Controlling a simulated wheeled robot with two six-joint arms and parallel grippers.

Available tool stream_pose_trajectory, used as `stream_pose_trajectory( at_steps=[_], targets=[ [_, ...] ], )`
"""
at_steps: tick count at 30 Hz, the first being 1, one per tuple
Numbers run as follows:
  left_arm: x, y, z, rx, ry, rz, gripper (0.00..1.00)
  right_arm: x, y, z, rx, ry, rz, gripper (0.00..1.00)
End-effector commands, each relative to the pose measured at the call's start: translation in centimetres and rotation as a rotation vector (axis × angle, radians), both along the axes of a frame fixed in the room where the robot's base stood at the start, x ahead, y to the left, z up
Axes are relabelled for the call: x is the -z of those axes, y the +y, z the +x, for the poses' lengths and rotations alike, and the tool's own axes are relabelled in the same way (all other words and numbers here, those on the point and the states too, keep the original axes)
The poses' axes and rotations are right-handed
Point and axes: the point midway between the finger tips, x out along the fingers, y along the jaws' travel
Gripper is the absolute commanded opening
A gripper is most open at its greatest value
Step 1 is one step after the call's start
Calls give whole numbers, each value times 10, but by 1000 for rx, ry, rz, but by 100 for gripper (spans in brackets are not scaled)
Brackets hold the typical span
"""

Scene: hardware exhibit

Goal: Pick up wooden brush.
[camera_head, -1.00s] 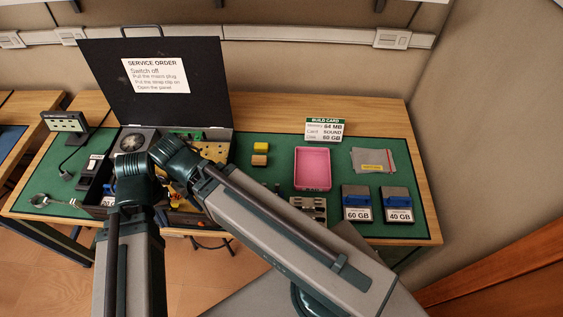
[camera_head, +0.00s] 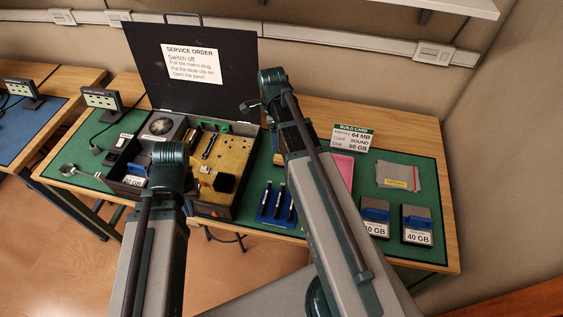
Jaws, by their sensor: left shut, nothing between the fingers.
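I cannot make out the wooden brush for certain. A small tan edge (camera_head: 278,158) shows on the green mat just left of my right arm, but most of that spot is covered. My left arm (camera_head: 165,175) reaches up from the lower left, in front of the open case (camera_head: 240,192). Its gripper is mostly hidden and hard to make out; it is shut and empty. My right arm (camera_head: 318,190) crosses the table's middle; its fingers cannot be made out.
A blue holder (camera_head: 263,216) with several slim tools stands right of the case. A pink tray (camera_head: 345,170), grey bags (camera_head: 398,176) and two drives, one marked 40 GB (camera_head: 417,222), lie to the right. A build card (camera_head: 352,138) stands at the back. Mat by the right edge is clear.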

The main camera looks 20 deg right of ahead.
Motion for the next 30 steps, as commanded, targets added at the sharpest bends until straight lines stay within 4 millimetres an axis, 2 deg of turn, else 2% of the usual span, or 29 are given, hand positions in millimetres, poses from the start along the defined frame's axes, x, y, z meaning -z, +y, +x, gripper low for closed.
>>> stream_pose_trajectory(
  at_steps=[1, 6, 16, 20, 30],
  targets=[
    [1, 0, 0, 0, 0, 0, 0, 1, -11, 5, 76, -3, 2, 75],
    [2, 0, 0, 0, 0, 0, 0, 2, -26, 9, 230, -7, 7, 75],
    [9, 0, 0, 0, 0, 0, 0, 9, -28, 9, 257, -9, 7, 75],
    [23, 0, 0, 0, 0, 0, 0, 23, -28, 9, 256, -9, 7, 75],
    [73, 0, 0, 0, 0, 0, 0, 73, -28, 9, 255, -8, 7, 75]
  ],
)
